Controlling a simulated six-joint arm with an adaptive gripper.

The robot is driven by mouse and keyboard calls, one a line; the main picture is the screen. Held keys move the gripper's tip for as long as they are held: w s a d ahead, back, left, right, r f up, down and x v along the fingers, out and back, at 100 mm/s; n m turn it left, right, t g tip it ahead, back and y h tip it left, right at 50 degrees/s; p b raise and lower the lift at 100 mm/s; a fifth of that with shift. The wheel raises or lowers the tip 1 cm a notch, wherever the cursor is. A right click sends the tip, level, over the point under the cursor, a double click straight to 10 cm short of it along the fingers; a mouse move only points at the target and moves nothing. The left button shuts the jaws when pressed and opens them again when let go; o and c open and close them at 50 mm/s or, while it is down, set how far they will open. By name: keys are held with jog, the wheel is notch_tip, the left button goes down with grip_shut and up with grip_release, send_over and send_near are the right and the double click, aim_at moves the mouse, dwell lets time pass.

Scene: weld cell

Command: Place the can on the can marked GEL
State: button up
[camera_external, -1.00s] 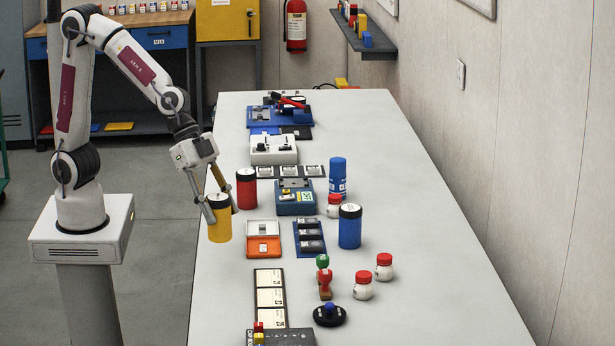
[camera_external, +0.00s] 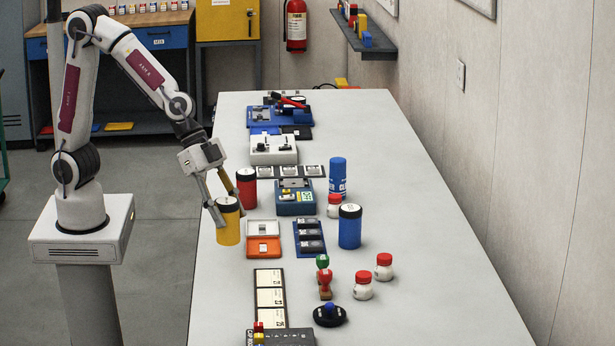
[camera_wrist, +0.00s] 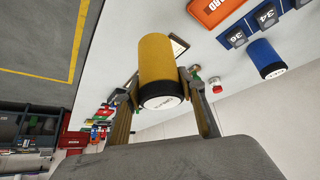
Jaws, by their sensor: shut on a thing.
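A yellow can (camera_external: 228,228) with a black rim and a white label on top is held upright by my gripper (camera_external: 226,207), over or at the bench's left edge. In the wrist view the same can (camera_wrist: 157,62) sits between the two fingers of my gripper (camera_wrist: 160,88). A red can (camera_external: 246,192) stands just behind it, partly covered by a finger. A blue can (camera_external: 350,232) stands to the right, and it also shows in the wrist view (camera_wrist: 262,54).
An orange-and-white open case (camera_external: 263,246) and a blue tray (camera_external: 310,240) lie right of the held can. A taller blue container (camera_external: 338,178), small red-capped jars (camera_external: 363,288) and stamps (camera_external: 325,284) stand further right. The bench's right side (camera_external: 440,270) is clear.

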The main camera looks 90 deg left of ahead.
jog(key=w+a+r+n, duration=0.1)
jog(key=w+a+r, duration=0.15)
jog(key=w, duration=0.75)
jog(key=w+a+r+n, duration=0.1)
jog(key=w+a, duration=0.2)
jog(key=w, duration=0.6)
jog(key=w+a+r+n+t+y, duration=0.1)
jog(key=w+a+r+n+y, duration=0.1)
jog(key=w+a+r, duration=0.4)
jog(key=w+r, duration=0.3)
jog(key=w, duration=0.2)
jog(key=shift+a+r, duration=0.2)
jog(key=shift+w, duration=0.1)
notch_tip(320, 180, down, 6)
jog(key=shift+f, duration=0.25)
jog(key=shift+f, duration=1.75)
